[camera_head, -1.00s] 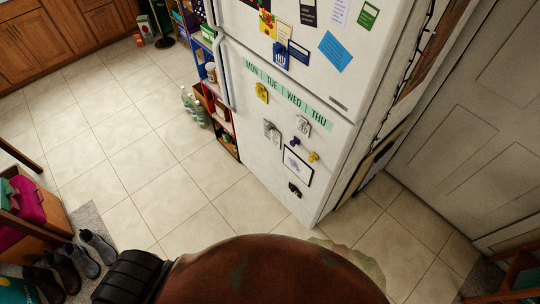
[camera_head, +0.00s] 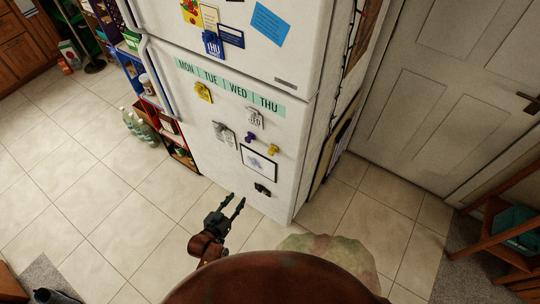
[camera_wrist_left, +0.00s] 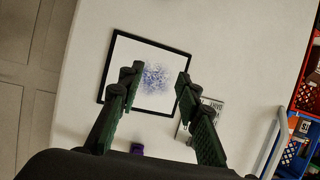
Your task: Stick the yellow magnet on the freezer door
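The fridge has an upper door, the freezer door (camera_head: 272,60), and a lower door (camera_head: 215,148). A small yellow magnet (camera_head: 273,149) sits on the lower door, at the top right corner of a black-framed picture (camera_head: 258,163). Another yellow, clip-like magnet (camera_head: 204,92) is higher, under the weekday strip. My left gripper (camera_head: 236,199) is open and empty, low in front of the lower door. In the left wrist view its open fingers (camera_wrist_left: 154,85) frame the picture; a purple magnet (camera_wrist_left: 137,149) shows below, and I cannot make out the yellow one there.
Papers and a blue note (camera_head: 270,22) cover part of the freezer door. A weekday strip (camera_head: 230,87), grey clips (camera_head: 223,133) and a dark magnet (camera_head: 262,189) are on the lower door. A shelf (camera_head: 170,125) stands left of the fridge. The floor in front is clear.

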